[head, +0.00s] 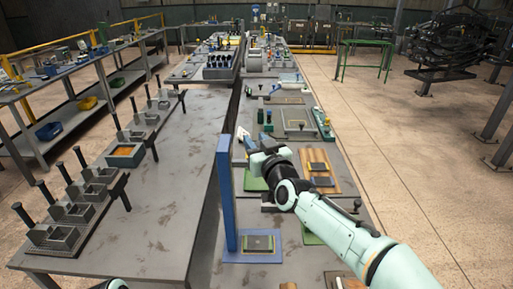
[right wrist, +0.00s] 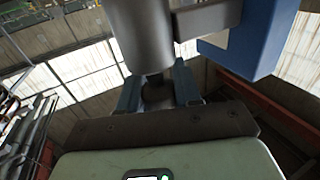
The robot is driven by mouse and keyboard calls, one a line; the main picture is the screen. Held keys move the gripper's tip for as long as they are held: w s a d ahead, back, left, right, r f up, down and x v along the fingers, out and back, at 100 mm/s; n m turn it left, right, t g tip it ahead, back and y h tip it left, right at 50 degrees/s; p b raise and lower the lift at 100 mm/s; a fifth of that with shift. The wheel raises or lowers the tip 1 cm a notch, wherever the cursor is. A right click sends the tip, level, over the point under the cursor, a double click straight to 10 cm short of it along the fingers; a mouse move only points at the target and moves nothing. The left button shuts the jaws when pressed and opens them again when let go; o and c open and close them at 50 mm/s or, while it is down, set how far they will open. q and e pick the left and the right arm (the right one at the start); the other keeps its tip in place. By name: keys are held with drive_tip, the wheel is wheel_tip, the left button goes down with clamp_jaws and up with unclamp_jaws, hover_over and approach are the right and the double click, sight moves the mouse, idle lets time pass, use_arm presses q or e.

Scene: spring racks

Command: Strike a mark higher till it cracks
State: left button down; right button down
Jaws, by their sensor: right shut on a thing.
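A blue upright post (head: 226,190) stands on a blue base (head: 231,257) on the middle bench, with a grey block (head: 258,244) at its foot. My right gripper (head: 244,140) reaches over the bench near the top of the post. In the right wrist view my right gripper (right wrist: 158,88) has its blue fingers shut on a dark stem (right wrist: 157,97) joined to a large grey cylinder (right wrist: 140,35). A grey arm (right wrist: 205,20) links the cylinder to a blue part (right wrist: 250,35). No marks or crack can be made out. My left gripper is out of view.
The left bench (head: 145,215) carries a row of grey boxes with dark posts, one holding orange material (head: 125,155). Further fixtures and plates, including brown boards (head: 345,180), lie along the middle bench. Open floor (head: 400,130) lies to the right.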

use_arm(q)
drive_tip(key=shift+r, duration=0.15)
use_arm(e)
drive_tip(key=c, duration=0.8)
unclamp_jaws()
drive_tip(key=shift+s+d, duration=0.15)
drive_tip(key=shift+s, duration=0.15)
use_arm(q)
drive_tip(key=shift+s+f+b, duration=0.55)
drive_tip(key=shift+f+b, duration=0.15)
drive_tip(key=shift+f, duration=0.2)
use_arm(e)
drive_tip(key=v, duration=1.2)
drive_tip(key=shift+s+d, duration=0.2)
drive_tip(key=shift+s, duration=0.15)
